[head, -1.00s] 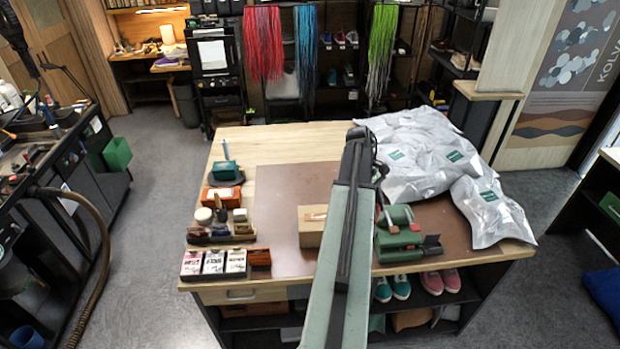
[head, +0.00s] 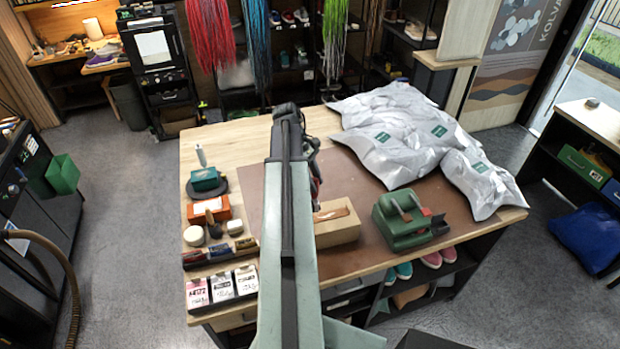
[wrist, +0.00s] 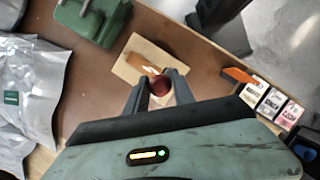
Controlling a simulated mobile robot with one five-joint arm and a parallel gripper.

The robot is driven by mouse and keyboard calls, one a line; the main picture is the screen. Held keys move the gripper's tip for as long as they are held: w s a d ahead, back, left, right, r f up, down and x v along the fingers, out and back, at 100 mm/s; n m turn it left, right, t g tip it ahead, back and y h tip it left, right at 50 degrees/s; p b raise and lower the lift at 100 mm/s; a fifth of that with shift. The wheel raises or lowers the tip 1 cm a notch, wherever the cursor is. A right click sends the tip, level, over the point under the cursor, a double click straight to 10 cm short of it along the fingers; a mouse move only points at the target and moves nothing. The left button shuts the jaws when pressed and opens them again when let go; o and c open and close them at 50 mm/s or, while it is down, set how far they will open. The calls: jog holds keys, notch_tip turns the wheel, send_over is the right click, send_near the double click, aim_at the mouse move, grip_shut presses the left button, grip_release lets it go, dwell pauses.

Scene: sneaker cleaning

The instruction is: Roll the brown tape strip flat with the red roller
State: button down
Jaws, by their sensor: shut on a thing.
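My gripper (wrist: 158,79) is shut on the red roller (wrist: 159,87), whose dark red round end shows between the fingers in the wrist view. The brown tape strip (wrist: 144,66) lies on a pale wooden block (wrist: 126,71), just beyond the roller. I cannot tell whether the roller touches the strip. In the head view the block (head: 340,232) stands on the brown mat right of my arm, with the strip (head: 332,214) on its top. There my arm hides most of the gripper.
A green tape dispenser (head: 405,220) stands right of the block. Silvery bags (head: 395,155) cover the bench's back right. Small boxes (head: 222,287), brushes and an orange box (head: 208,208) line the left side. The mat behind the block is partly clear.

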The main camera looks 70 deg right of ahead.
aim_at(315, 195)
jog(key=shift+w+f, duration=0.1)
jog(key=shift+f, duration=0.15)
notch_tip(315, 195, down, 6)
jog(key=b, duration=0.6)
jog(key=shift+r, duration=0.25)
jog(key=shift+f+b, duration=0.6)
dwell(0.5)
jog(key=shift+s+d, duration=0.15)
jog(key=shift+s, duration=0.05)
dwell(0.3)
